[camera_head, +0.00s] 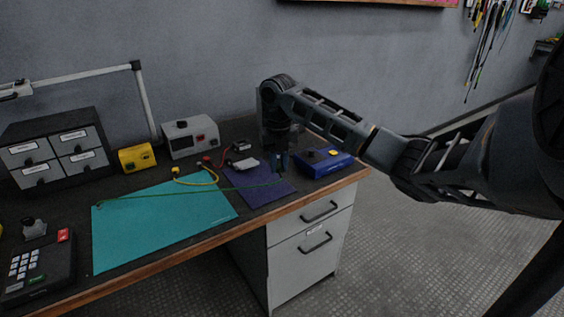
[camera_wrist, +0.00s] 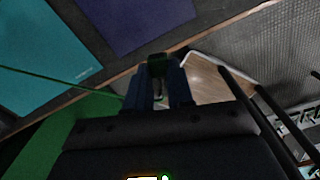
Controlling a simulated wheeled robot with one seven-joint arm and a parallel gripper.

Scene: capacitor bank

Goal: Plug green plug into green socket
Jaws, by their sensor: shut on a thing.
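My gripper (camera_head: 280,162) hangs over the right part of the workbench, beside the blue box. In the wrist view, its two fingers (camera_wrist: 158,88) are closed around the dark green plug (camera_wrist: 157,66), which shows between the fingertips. A thin green cable (camera_head: 150,194) crosses the teal mat and purple mat toward my gripper. The cable also runs in from the left in the wrist view (camera_wrist: 50,80). I cannot make out a green socket in either view. A blue box (camera_head: 325,162) with a yellow part on top stands right of my gripper, near the bench's right end.
The teal mat (camera_head: 160,225) and purple mat (camera_head: 262,196) lie on the bench. A yellow cable (camera_head: 200,182), yellow box (camera_head: 137,157), grey device (camera_head: 190,138) and drawer cabinet (camera_head: 58,148) stand behind. A keypad device (camera_head: 35,262) sits at left. Large green surface (camera_wrist: 60,135) is unclear.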

